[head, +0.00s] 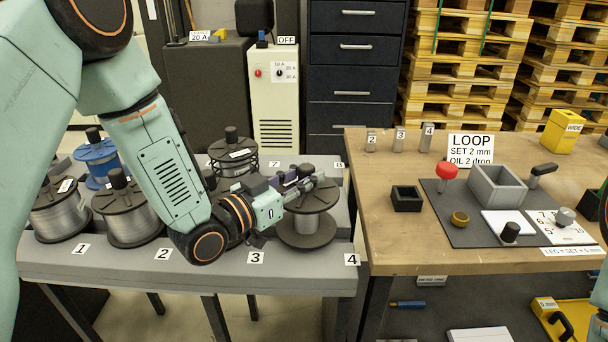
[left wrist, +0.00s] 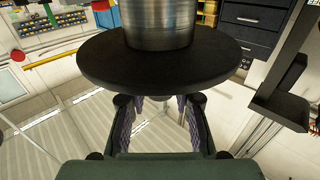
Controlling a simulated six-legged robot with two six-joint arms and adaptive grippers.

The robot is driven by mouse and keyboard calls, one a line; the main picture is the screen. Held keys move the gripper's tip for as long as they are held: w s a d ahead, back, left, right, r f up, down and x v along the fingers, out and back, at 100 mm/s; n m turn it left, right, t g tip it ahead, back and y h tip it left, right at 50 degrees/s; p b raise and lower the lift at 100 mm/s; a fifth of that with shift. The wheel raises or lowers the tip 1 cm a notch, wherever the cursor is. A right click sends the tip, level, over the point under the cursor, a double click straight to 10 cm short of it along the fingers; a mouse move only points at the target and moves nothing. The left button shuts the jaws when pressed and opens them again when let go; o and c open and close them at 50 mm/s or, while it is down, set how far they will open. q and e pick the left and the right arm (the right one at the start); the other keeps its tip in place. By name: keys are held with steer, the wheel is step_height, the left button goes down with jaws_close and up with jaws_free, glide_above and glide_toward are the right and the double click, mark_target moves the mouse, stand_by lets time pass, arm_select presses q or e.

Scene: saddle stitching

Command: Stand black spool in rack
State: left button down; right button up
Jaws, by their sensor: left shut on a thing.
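My left gripper (head: 308,182) is shut on the top knob of a black-flanged spool (head: 307,226) with a grey winding. The spool is upright at the front of the grey rack (head: 200,268), between labels 3 and 4. I cannot tell whether its lower flange rests on the rack or is just above it. In the left wrist view, the spool's flange (left wrist: 160,62) fills the top, beyond the two fingers (left wrist: 158,115). The knob is mostly hidden there. My right gripper is not in view.
Silver-wound spools (head: 131,216) (head: 60,208) stand at the rack's front left, with a blue spool (head: 98,160) behind. Another black-flanged spool (head: 231,143) is near label 7. A wooden table (head: 395,240) with a grey mat and small items stands close on the right.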

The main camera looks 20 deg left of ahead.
arm_select(q)
steer(key=shift+f+b, duration=0.5)
steer(key=shift+f, duration=0.2)
steer(key=c, duration=1)
jaws_free()
steer(key=shift+s, duration=0.1)
steer(key=shift+v, duration=5.9)
steer(key=shift+s, duration=0.1)
